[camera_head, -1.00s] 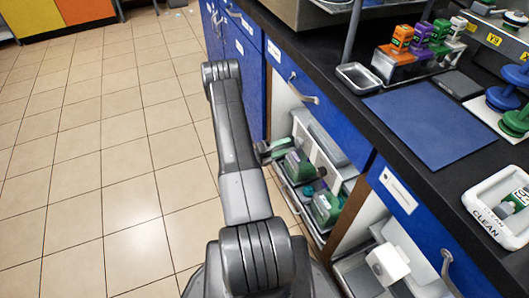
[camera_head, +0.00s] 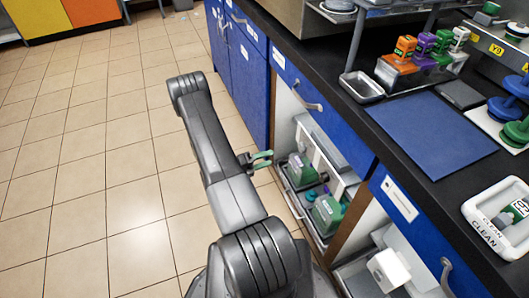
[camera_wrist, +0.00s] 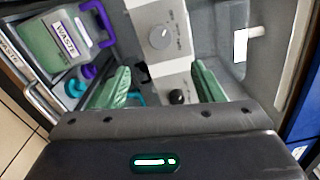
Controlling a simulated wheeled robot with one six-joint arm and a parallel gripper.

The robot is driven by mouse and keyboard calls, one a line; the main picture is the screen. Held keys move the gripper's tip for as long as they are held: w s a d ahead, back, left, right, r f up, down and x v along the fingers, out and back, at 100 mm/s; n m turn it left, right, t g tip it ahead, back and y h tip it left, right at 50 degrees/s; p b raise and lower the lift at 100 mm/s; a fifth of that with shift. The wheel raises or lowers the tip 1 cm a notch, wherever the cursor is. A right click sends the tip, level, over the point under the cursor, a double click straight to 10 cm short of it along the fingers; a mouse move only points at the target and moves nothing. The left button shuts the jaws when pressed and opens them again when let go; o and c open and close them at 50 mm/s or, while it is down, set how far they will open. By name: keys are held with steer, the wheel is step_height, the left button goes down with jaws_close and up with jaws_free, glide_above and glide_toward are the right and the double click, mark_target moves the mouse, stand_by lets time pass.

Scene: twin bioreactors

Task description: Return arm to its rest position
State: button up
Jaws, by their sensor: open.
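My gripper (camera_head: 262,160) shows in the head view just left of the open lower cabinet, with its green fingers apart. In the wrist view my gripper (camera_wrist: 158,88) has its two green fingers spread wide with nothing held between them. Beyond the fingers, inside the cabinet, is a grey and white unit (camera_wrist: 162,35) with a knob. My arm (camera_head: 215,150) is folded above the floor in front of the cabinets.
A pull-out shelf (camera_head: 297,207) holds green waste bottles (camera_head: 326,214); one bottle labelled WASTE (camera_wrist: 55,42) shows in the wrist view. The black counter carries a blue mat (camera_head: 430,130), a metal tray (camera_head: 361,87) and a CLEAN bin (camera_head: 484,231). The tiled floor (camera_head: 90,170) at left is clear.

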mark_target(300, 148)
steer(key=b+x, duration=0.2)
steer(key=x, duration=1.2)
steer(key=shift+a, duration=0.1)
stand_by(0.3)
